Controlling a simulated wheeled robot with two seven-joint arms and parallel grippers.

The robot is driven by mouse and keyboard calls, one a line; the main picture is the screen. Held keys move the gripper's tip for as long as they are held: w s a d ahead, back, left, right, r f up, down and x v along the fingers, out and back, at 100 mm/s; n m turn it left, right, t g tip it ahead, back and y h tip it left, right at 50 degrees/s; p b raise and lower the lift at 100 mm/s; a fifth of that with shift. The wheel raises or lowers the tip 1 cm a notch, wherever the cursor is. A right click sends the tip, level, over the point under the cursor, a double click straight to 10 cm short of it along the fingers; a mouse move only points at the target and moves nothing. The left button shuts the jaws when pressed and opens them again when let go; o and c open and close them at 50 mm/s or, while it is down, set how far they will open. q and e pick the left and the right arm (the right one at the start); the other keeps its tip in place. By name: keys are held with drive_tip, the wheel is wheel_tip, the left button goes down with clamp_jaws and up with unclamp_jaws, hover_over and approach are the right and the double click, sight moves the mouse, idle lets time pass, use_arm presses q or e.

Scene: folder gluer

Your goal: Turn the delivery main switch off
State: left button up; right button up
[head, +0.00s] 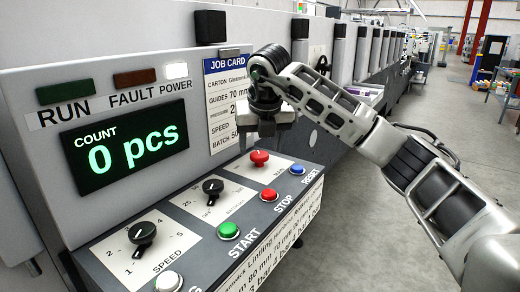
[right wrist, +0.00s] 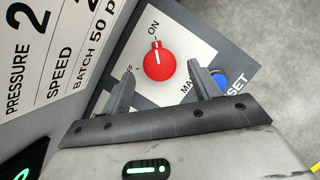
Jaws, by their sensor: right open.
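The delivery main switch is a red rotary knob (head: 259,158) on a white plate at the back right of the sloped control panel. In the right wrist view the red knob (right wrist: 158,64) has its white pointer line towards the ON label, with OFF to its left. My right gripper (head: 268,128) is open and empty, just above the knob in the head view. In the right wrist view its two fingers (right wrist: 162,82) are apart, on the near left and near right of the knob; contact cannot be told. My left gripper is not in view.
The blue RESET button (head: 297,169), red STOP button (head: 269,195) and green START button (head: 228,230) line the panel's front. Two black dials (head: 212,187) (head: 142,234) sit to the left. The POWER lamp (head: 176,70) is lit white. A job card (head: 226,100) is behind the gripper.

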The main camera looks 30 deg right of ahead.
drive_tip(key=shift+x, duration=0.9)
drive_tip(key=shift+w+f, duration=0.15)
drive_tip(key=c, duration=1)
drive_tip(key=shift+o, duration=0.2)
